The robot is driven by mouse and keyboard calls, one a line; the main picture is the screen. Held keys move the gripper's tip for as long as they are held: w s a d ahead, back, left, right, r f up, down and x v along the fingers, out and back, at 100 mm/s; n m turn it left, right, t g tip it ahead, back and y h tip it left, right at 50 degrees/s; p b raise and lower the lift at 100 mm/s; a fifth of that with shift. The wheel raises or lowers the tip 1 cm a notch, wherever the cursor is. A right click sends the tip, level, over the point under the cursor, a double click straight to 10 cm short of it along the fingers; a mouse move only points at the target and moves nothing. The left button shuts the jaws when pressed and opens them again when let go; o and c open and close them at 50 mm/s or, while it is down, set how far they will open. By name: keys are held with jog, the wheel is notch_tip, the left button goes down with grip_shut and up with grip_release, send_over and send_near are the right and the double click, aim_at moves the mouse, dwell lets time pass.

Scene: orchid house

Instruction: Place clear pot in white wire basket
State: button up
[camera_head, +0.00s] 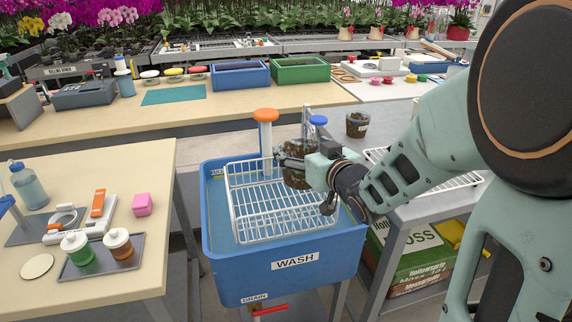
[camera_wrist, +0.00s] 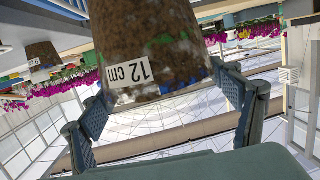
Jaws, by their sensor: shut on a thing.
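In the head view, a clear pot (camera_head: 297,178) filled with brown bark is held by my gripper (camera_head: 300,165) over the back right part of the white wire basket (camera_head: 270,225). Whether its base touches the basket cannot be told. In the wrist view the pot (camera_wrist: 150,40) carries a "12 cm" label, and my gripper (camera_wrist: 165,115) has one finger on each side of it. The basket looks empty and sits in a blue tub marked WASH (camera_head: 295,283).
An orange-topped post (camera_head: 265,130) and a blue knob (camera_head: 318,120) stand at the tub's back edge. Another clear pot (camera_head: 357,125) stands on the grey bench to the right. A beige table (camera_head: 110,175) with bottles lies left. A long bench runs behind.

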jog(key=shift+w+a+f+b, duration=0.7)
jog(key=shift+f+b, duration=0.35)
jog(key=shift+f, duration=0.5)
jog(key=shift+w+a+f+b, duration=0.7)
jog(key=shift+f+b, duration=0.35)
jog(key=shift+f, duration=0.55)
jog(key=shift+w+a+f+b, duration=0.65)
jog(key=shift+f+b, duration=0.4)
jog(key=shift+f, duration=0.5)
jog(key=shift+w+d, duration=0.1)
jog(key=shift+f, duration=0.2)
jog(key=o, duration=0.9)
jog(key=shift+r, duration=0.1)
jog(key=shift+o, duration=0.2)
